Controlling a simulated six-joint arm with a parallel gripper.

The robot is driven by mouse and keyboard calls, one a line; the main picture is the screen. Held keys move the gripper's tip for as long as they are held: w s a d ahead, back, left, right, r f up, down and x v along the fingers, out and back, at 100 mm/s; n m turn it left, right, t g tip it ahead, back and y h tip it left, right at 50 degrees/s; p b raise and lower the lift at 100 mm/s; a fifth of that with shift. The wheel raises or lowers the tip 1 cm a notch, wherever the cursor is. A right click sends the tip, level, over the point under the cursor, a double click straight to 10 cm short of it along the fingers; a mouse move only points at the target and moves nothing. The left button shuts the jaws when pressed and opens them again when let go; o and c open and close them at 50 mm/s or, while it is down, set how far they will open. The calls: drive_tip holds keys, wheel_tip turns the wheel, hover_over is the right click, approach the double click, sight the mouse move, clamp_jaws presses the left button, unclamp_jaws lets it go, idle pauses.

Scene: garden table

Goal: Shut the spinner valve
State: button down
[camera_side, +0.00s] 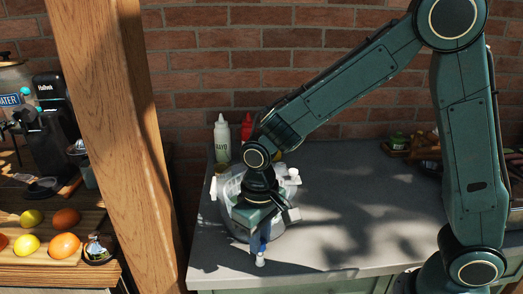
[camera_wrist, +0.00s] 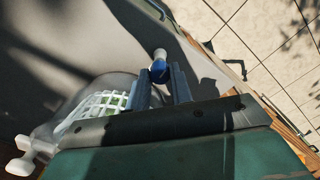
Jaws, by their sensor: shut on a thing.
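The spinner (camera_side: 232,222) is a round, clear bowl on the grey counter, mostly hidden under my gripper and wrist. Its white slotted basket (camera_wrist: 98,107) shows in the wrist view, with something green inside. The valve (camera_wrist: 159,72) is a small blue part with a rounded white end, at the spinner's front. In the side view its white end (camera_side: 261,260) shows just below my gripper (camera_side: 259,246). In the wrist view my gripper (camera_wrist: 160,84) points at the valve, its two dark fingers on either side of the blue part and shut on it. I cannot tell the valve's turn position.
A white squeeze bottle (camera_side: 222,140) and a red bottle (camera_side: 247,127) stand behind the spinner. A wooden post (camera_side: 115,130) rises at left, beside a shelf of fruit (camera_side: 65,245). The counter (camera_side: 370,215) is clear to the spinner's right.

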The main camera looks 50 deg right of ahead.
drive_tip(key=shift+r+m, duration=0.1)
drive_tip(key=shift+m, duration=0.2)
drive_tip(key=c, duration=1.5)
unclamp_jaws()
wheel_tip(320, 180, up, 14)
drive_tip(key=shift+f, duration=0.1)
drive_tip(key=shift+s+d, duration=0.1)
drive_tip(key=s+d+t, duration=0.2)
drive_tip(key=s+d, duration=0.2)
drive_tip(key=s, duration=0.1)
drive_tip(key=s+d+r+t, duration=0.1)
drive_tip(key=s+d, duration=0.3)
drive_tip(key=s, duration=0.1)
drive_tip(key=s+d+r+t, duration=0.1)
drive_tip(key=s+d+t, duration=0.1)
drive_tip(key=s+d, duration=0.3)
drive_tip(key=shift+s+t, duration=0.3)
drive_tip(key=shift+s, duration=0.3)
